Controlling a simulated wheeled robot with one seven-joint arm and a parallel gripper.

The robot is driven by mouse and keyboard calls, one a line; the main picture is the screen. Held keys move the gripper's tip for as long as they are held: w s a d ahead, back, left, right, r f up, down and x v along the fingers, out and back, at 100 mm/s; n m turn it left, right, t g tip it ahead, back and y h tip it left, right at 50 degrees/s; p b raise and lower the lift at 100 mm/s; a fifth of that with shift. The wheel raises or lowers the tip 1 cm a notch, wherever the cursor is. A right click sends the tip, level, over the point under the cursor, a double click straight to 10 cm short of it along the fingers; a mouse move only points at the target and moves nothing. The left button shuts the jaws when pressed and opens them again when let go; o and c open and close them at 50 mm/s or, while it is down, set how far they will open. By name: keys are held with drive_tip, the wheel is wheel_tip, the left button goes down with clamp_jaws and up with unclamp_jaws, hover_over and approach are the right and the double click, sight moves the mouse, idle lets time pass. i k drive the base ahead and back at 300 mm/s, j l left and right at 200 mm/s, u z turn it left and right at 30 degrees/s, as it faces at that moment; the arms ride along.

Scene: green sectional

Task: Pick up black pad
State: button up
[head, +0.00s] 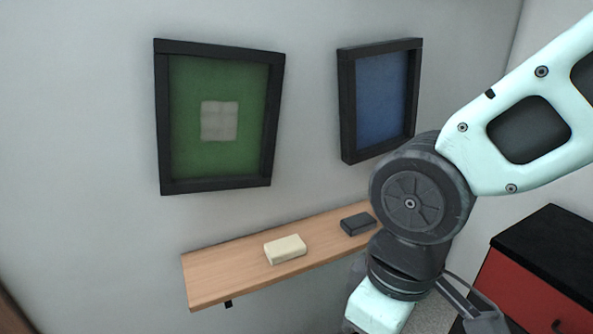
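The black pad (358,223) is a small dark rectangular block. It lies flat on the right part of a wooden wall shelf (222,274), to the right of a cream block. My arm stands in front of the shelf's right end and hides it. Part of my gripper (484,318) shows at the bottom edge, below and to the right of the pad and apart from it. Its fingertips are not clearly visible, so I cannot tell whether it is open.
A cream block (285,249) lies on the shelf left of the pad. Above hang a green picture (186,130) and a blue picture (381,97) in black frames. A red cabinet with a black top (552,243) stands at the right. The shelf's left part is bare.

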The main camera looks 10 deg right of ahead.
sight(358, 224)
drive_tip(key=i+l+u, duration=0.25)
drive_tip(key=u, duration=0.2)
drive_tip(key=i+l+u, duration=0.25)
drive_tip(key=u, duration=0.25)
